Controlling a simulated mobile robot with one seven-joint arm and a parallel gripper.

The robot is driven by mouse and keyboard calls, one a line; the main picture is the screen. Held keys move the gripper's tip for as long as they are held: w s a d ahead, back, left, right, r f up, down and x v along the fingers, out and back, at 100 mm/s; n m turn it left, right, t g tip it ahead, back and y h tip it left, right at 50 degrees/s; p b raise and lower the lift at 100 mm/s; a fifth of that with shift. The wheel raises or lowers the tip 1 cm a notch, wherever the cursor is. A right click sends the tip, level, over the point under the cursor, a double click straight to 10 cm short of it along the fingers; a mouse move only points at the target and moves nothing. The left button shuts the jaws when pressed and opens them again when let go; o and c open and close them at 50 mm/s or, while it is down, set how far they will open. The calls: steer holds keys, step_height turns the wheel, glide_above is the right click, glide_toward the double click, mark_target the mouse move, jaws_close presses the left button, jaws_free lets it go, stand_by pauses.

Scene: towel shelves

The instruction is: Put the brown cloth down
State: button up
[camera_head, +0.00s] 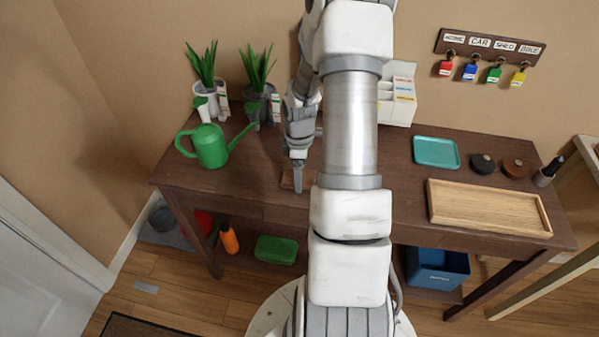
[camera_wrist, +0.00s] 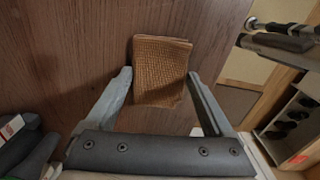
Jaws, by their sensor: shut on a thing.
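The brown cloth (camera_wrist: 162,62) is a small folded, woven piece between the two fingers of my gripper (camera_wrist: 160,76) in the wrist view. My gripper is shut on it, one finger on each side. In the head view my gripper (camera_head: 297,176) points down over the dark wooden table (camera_head: 240,186), left of the middle. Only a small brown part of the cloth (camera_head: 287,180) shows there beside the fingers. The cloth is at or just above the tabletop; I cannot tell whether it touches.
A green watering can (camera_head: 210,147) and two potted plants stand left of my gripper. A white organizer (camera_head: 398,100) is at the back. A teal tray (camera_head: 436,153), two round items and a wooden tray (camera_head: 488,207) lie right. Bare tabletop surrounds my gripper in front.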

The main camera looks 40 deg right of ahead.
mark_target(303, 174)
steer(key=shift+f, duration=0.1)
steer(key=o, duration=0.9)
steer(key=shift+f, duration=0.15)
steer(key=r, duration=0.5)
steer(key=r+p, duration=0.1)
steer(key=r, duration=1.1)
steer(key=shift+s+d+r+p, duration=0.25)
steer(key=shift+d+p, duration=0.15)
